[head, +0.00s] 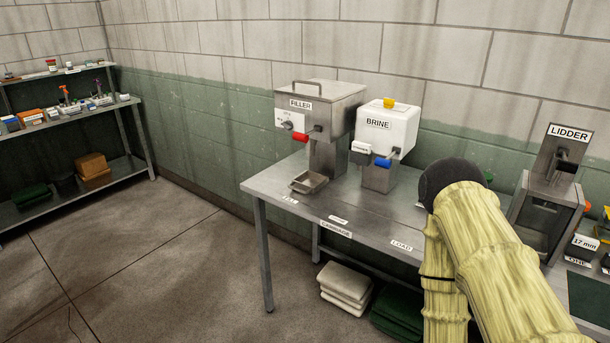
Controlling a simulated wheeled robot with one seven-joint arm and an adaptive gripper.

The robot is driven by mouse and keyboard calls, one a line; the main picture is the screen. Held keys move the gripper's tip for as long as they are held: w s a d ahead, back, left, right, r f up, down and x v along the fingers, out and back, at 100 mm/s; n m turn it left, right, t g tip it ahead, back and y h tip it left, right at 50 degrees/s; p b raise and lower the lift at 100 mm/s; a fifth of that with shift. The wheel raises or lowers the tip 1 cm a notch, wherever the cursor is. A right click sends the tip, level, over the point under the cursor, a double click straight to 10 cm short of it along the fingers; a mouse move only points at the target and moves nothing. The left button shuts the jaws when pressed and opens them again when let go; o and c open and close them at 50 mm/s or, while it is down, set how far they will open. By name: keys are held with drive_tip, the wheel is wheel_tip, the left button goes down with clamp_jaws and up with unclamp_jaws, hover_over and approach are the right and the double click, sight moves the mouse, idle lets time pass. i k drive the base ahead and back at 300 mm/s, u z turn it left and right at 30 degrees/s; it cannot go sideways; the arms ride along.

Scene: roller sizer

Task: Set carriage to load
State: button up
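A long metal table (345,208) carries the label "CARRIAGE" (335,229) on its front edge. A label that seems to read "FILL" (290,200) is at the left and one reading "LOAD" (401,246) is farther right. A small shallow metal tray (308,182), perhaps the carriage, sits at the left, in front of the filler (320,110) and near the left label. A small unreadable label (338,219) lies on the tabletop. My yellow-sleeved arm with a dark rounded joint covers the table right of "LOAD". My gripper does not show.
The white brine unit (385,130) with a blue-tipped handle stands right of the filler, which has a red handle. The lidder (550,190) stands farther right, behind my arm. Folded cloths (345,283) lie under the table. A stocked shelf (70,130) stands left; the floor between is clear.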

sight(311, 182)
drive_tip(key=u, duration=1.95)
drive_tip(key=i, duration=1.3)
drive_tip(key=z, duration=1)
